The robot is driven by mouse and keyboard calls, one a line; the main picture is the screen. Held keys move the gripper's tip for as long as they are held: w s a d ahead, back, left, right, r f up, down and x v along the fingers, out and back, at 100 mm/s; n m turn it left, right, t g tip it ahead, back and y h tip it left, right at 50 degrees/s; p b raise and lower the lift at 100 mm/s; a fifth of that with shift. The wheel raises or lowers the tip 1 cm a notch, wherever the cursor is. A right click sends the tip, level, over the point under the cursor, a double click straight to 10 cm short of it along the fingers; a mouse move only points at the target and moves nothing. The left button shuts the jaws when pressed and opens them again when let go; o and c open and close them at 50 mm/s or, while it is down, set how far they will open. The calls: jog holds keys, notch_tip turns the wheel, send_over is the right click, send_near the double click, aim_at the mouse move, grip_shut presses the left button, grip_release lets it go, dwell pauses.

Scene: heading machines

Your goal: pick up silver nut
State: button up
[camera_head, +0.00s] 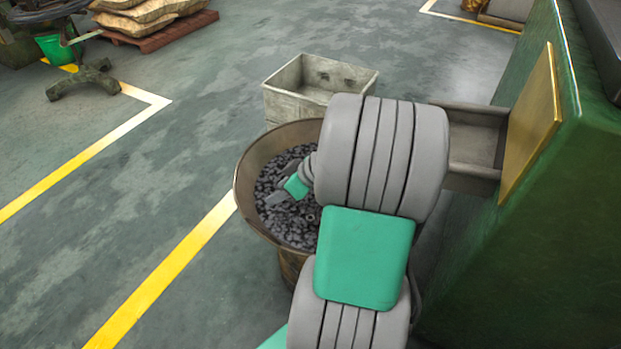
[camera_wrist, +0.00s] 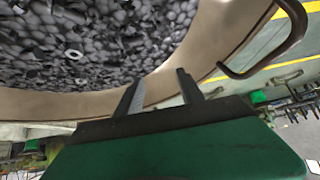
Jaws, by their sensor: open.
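A round brown metal bin (camera_head: 249,176) holds a heap of small dark grey metal parts (camera_head: 270,178). The heap also shows in the wrist view (camera_wrist: 110,45), upside down around the bin's tan rim (camera_wrist: 215,45). One lighter, ring-like piece (camera_wrist: 73,54) stands out on the heap there; I cannot tell surely whether it is the silver nut. My gripper (camera_wrist: 160,80) is open, with nothing between its two dark fingers, which overlap the rim in the wrist view. In the head view my gripper (camera_head: 278,196) appears over the heap, partly hidden by my arm.
A pale, empty-looking crate (camera_head: 290,102) stands behind the bin. A green machine (camera_head: 540,230) with a metal chute (camera_head: 475,145) is at right. The bin has a curved handle (camera_wrist: 270,68).

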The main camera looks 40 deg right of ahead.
jog(key=s+d+f+m+t, duration=0.1)
jog(key=s+d, duration=0.1)
jog(key=d, duration=0.2)
jog(key=s+d+f+t+h, duration=0.1)
jog(key=s+d+t, duration=0.1)
jog(key=d, duration=0.2)
jog(key=s+d+f+m+t, duration=0.1)
jog(key=s+d, duration=0.1)
jog(key=d, duration=0.2)
jog(key=shift+s+d+f+m+t+h+p, duration=0.2)
jog(key=shift+d+m+t+h+p, duration=0.1)
jog(key=shift+d+t+p, duration=0.1)
jog(key=shift+w+f, duration=0.15)
jog(key=shift+w, duration=0.05)
jog(key=b+x, duration=0.1)
jog(key=x, duration=0.2)
jog(key=b+x, duration=0.2)
jog(key=x, duration=0.2)
jog(key=shift+w+d, duration=0.15)
jog(key=shift+d, duration=0.05)
jog(key=shift+r, duration=0.2)
grip_shut()
